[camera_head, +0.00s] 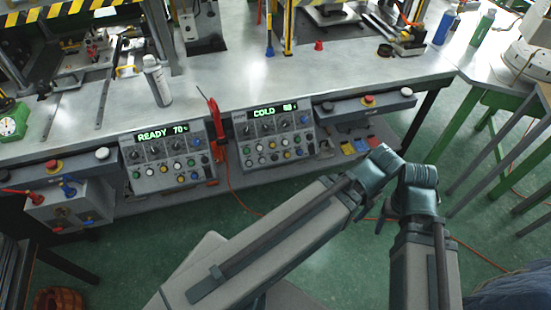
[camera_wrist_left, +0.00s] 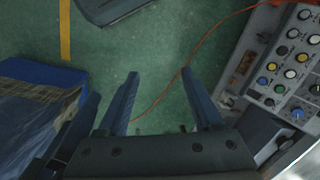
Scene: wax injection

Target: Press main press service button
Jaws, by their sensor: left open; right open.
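In the head view two control panels stand along the table front. The left panel (camera_head: 165,161) reads "READY 70" and the right panel (camera_head: 274,137) reads "COLD"; both carry dark knobs and several coloured buttons. I cannot tell which button is the service button, as labels are too small. In the left wrist view my left gripper (camera_wrist_left: 161,75) is open and empty over the green floor. A panel with blue, yellow and white buttons (camera_wrist_left: 292,72) is right of its fingers, apart from them. My right gripper's jaws do not show in either view.
Red stop buttons on the table front (camera_head: 368,100) flank the panels. A spray can (camera_head: 156,82) stands on the table (camera_head: 225,75). A red tool (camera_head: 215,130) hangs between the panels. An orange cable (camera_wrist_left: 183,72) crosses the floor. My arm links fill the lower middle.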

